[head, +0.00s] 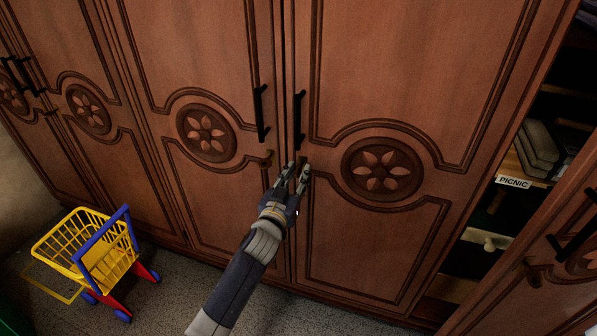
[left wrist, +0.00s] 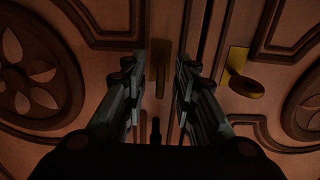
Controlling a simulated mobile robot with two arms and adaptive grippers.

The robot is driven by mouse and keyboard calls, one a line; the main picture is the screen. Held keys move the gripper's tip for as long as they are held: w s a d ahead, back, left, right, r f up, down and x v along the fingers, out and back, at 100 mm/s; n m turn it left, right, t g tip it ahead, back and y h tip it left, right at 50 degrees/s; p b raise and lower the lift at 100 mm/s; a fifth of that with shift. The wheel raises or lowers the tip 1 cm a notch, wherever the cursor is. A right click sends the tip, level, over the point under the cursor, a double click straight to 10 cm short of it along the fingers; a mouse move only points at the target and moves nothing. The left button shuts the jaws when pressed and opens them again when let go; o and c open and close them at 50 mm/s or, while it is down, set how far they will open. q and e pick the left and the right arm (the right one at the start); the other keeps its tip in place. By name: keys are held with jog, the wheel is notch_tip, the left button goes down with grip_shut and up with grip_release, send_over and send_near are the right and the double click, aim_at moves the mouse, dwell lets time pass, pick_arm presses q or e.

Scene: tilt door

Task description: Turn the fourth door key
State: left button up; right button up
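The fourth door (head: 420,80), counted from the left in the head view, is brown wood with a flower carving and appears closed. Its brass key plate (left wrist: 160,62) shows between my fingers in the left wrist view; the key is hard to make out there. My left gripper (head: 298,172) is at the seam beside this door, at lock height, and it also shows in the left wrist view (left wrist: 158,75). Its fingers are apart, one on each side of the brass piece; contact cannot be told. The third door's brass key (head: 266,159) also shows in the left wrist view (left wrist: 243,84). My right gripper is not in view.
Black handles (head: 299,118) stand out above the locks. A yellow toy cart (head: 85,250) stands on the floor at left.

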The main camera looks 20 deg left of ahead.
pick_arm(q)
jog(key=shift+w, duration=0.8)
grip_shut()
